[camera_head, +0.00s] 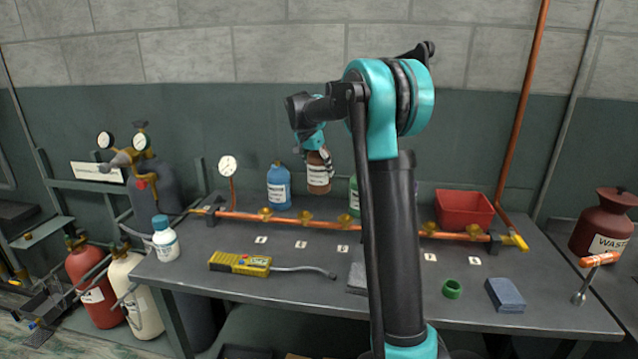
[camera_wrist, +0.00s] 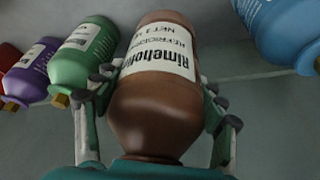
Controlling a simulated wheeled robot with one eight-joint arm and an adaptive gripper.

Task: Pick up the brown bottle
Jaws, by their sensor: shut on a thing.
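The brown bottle (camera_head: 319,178) has a white label and is at the back of the grey workbench, between a blue bottle (camera_head: 279,186) and a green bottle (camera_head: 354,195). My gripper (camera_head: 318,152) reaches down onto its upper part. In the wrist view the brown bottle (camera_wrist: 157,100) fills the middle, with my gripper's fingers (camera_wrist: 160,105) shut against both of its sides. Whether its base touches the bench is hard to tell. The green bottle is partly hidden behind my arm in the head view.
A copper pipe (camera_head: 290,218) with brass valves runs across the bench in front of the bottles. A yellow detector (camera_head: 240,263), a white bottle (camera_head: 165,240), a green ring (camera_head: 452,289) and a red bin (camera_head: 464,209) are on the bench. A purple bottle (camera_wrist: 28,68) stands beyond the green one.

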